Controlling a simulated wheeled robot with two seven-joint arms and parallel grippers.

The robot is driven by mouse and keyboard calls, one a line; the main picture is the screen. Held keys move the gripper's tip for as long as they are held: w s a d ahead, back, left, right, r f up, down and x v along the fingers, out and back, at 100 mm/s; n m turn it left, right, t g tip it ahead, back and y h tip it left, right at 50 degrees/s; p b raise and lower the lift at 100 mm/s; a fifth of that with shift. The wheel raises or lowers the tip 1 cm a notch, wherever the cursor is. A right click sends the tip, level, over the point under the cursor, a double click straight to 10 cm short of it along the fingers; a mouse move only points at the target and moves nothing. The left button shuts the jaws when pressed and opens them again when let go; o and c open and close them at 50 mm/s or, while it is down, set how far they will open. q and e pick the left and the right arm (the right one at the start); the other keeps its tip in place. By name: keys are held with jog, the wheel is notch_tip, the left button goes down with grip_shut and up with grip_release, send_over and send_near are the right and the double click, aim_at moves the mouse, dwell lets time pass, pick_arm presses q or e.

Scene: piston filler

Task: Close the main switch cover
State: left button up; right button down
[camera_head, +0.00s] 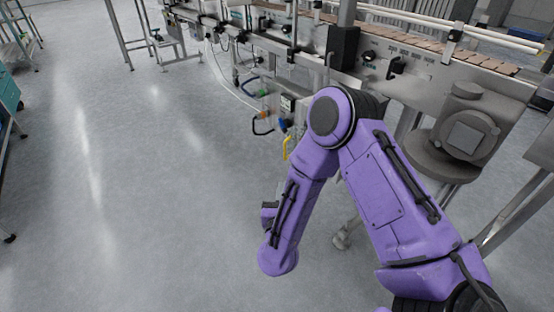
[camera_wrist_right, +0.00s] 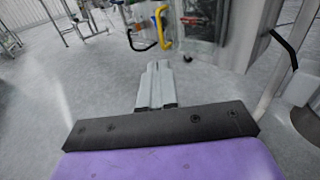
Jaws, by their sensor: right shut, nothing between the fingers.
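My right arm reaches in from the lower right in the head view, and its forearm hides much of my right gripper (camera_head: 280,188). In the right wrist view the gripper's two grey fingers (camera_wrist_right: 157,66) are together with nothing between them. They point toward the machine and appear apart from it, over open floor. Ahead of them is a panel area with a yellow handle (camera_wrist_right: 162,27) and a black handle (camera_wrist_right: 140,40); the yellow handle (camera_head: 286,147) also shows in the head view. I cannot make out the main switch cover. My left gripper is out of view.
A long steel conveyor machine (camera_head: 405,60) runs across the back and right, with a black box (camera_head: 343,47) on its side. A grey round-based unit (camera_head: 462,135) stands out at the right. The grey floor (camera_head: 130,200) to the left is clear.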

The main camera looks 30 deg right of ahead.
aim_at(285, 152)
pick_arm(q)
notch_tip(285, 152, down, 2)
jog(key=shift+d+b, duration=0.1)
jog(key=shift+b, duration=0.95)
pick_arm(e)
jog(key=x, duration=1.4)
jog(key=shift+d, duration=0.15)
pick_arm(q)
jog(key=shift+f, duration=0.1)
